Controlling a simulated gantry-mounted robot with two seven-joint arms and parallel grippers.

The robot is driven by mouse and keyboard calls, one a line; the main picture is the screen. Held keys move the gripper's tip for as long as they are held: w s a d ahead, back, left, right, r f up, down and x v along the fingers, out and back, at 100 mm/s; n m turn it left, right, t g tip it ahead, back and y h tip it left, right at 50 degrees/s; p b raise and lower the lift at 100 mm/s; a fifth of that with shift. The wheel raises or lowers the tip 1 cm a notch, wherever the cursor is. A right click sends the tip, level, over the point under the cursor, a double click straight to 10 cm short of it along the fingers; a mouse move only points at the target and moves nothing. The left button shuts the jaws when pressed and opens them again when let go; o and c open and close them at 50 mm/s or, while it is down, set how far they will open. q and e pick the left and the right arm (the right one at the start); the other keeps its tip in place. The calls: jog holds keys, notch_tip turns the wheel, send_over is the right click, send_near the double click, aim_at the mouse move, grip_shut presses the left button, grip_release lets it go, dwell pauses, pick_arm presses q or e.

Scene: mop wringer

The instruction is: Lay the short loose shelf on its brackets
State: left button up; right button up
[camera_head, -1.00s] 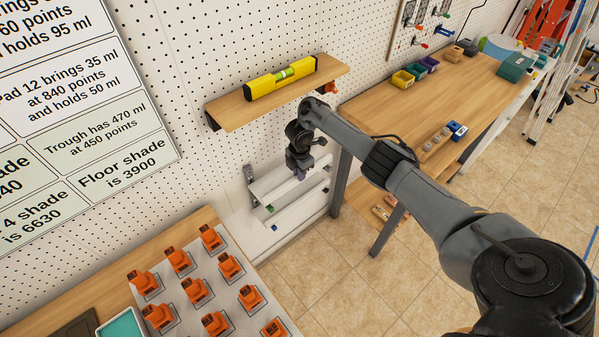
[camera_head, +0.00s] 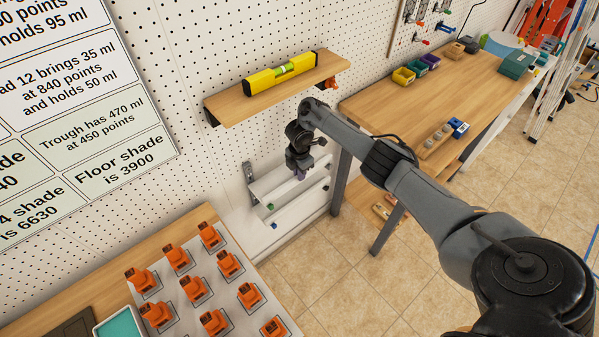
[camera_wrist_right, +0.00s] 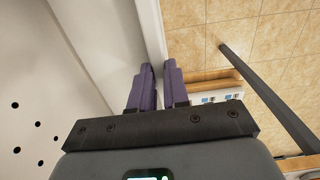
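A plain white board (camera_head: 275,185), seemingly the short loose shelf, lies low by the pegboard wall. A grey bracket (camera_head: 249,172) is on the wall at its left end; whether the board rests on it I cannot tell. My right gripper (camera_head: 299,175) points down at the board's right part. In the right wrist view its purple fingers (camera_wrist_right: 160,70) stand close together on either side of a thin white edge (camera_wrist_right: 150,25), and appear shut on it. My left gripper is not in view.
Above, a wooden shelf (camera_head: 235,104) carries a yellow level (camera_head: 280,74). A panel (camera_head: 228,290) with several orange fixtures stands at front left. A wooden workbench (camera_head: 400,105) stands right, its leg (camera_head: 341,182) close to my gripper. Tiled floor (camera_head: 330,270) is open.

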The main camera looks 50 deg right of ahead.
jog(key=o, duration=0.5)
